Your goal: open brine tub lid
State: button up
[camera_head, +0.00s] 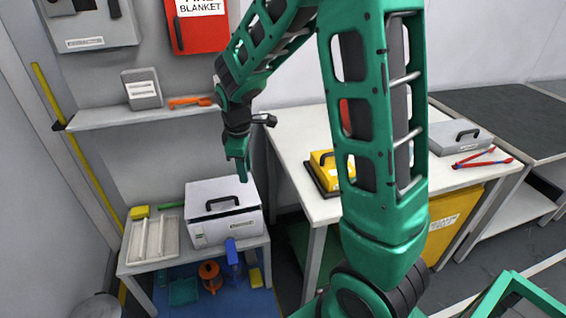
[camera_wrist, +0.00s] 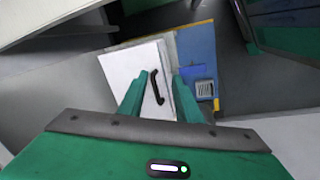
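The brine tub (camera_head: 228,229) is a white box on a low bench at the lower left of the head view. Its white lid (camera_head: 222,191) lies on top and looks closed, with a dark seam at the front. A black handle (camera_head: 222,202) stands on the lid; the handle also shows in the wrist view (camera_wrist: 156,87). My gripper (camera_head: 243,176) points down above the back right of the lid. In the wrist view my gripper (camera_wrist: 159,74) has its two green fingers apart, with the handle seen between them. It looks empty, and I see no contact with the handle.
A white ribbed tray (camera_head: 154,240) stands left of the tub. A yellow sponge (camera_head: 139,212) and a green item lie behind. A shelf (camera_head: 140,115) is above at left; a white table (camera_head: 300,150) is at right.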

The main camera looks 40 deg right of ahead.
jog(key=s+d+r+m, duration=0.5)
jog(key=s+d+m, duration=0.1)
jog(key=s, duration=0.4)
jog(key=shift+s+d+r+g, duration=0.15)
jog(key=shift+d+r+g, duration=0.2)
jog(key=shift+d, duration=0.4)
jog(key=shift+f, duration=0.1)
